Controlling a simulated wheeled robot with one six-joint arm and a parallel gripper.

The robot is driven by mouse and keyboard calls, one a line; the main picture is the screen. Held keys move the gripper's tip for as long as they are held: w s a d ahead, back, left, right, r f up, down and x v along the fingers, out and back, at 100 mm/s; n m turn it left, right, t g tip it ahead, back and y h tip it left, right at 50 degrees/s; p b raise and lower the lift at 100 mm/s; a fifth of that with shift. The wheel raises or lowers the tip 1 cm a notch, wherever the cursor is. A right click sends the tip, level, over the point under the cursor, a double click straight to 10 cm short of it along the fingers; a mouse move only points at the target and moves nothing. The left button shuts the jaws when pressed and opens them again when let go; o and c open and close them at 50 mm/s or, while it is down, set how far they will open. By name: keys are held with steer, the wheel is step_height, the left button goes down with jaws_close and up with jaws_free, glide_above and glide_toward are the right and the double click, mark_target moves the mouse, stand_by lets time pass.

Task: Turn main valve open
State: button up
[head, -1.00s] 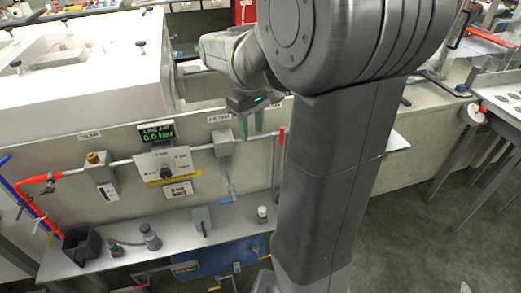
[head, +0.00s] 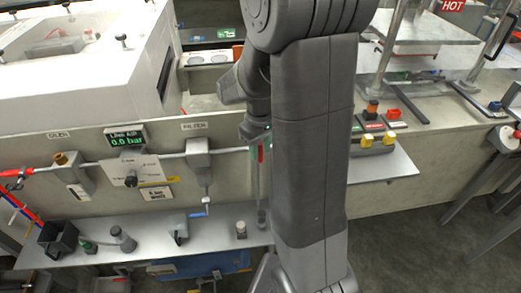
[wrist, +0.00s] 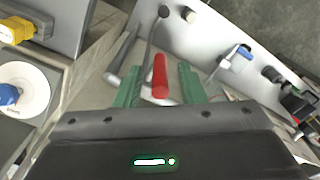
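A red lever handle (wrist: 160,76), which I take to be the main valve's, stands at the right end of the grey air pipe (head: 100,162). It also shows as a small red strip in the head view (head: 261,153). My gripper (wrist: 159,68) has its two green fingers apart, one on each side of the red handle, with visible gaps. In the head view my gripper (head: 261,165) points down at the pipe's right end, partly hidden by my arm. The line air display (head: 126,137) reads 0.0 bar.
A filter (head: 199,160) and a regulator panel (head: 133,170) sit on the pipe left of the handle. A grey shelf (head: 150,238) below carries a black bin (head: 58,238) and small fittings. Yellow knobs (head: 390,139) stand on the right.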

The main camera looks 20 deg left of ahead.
steer(key=shift+f, duration=0.65)
jaws_close()
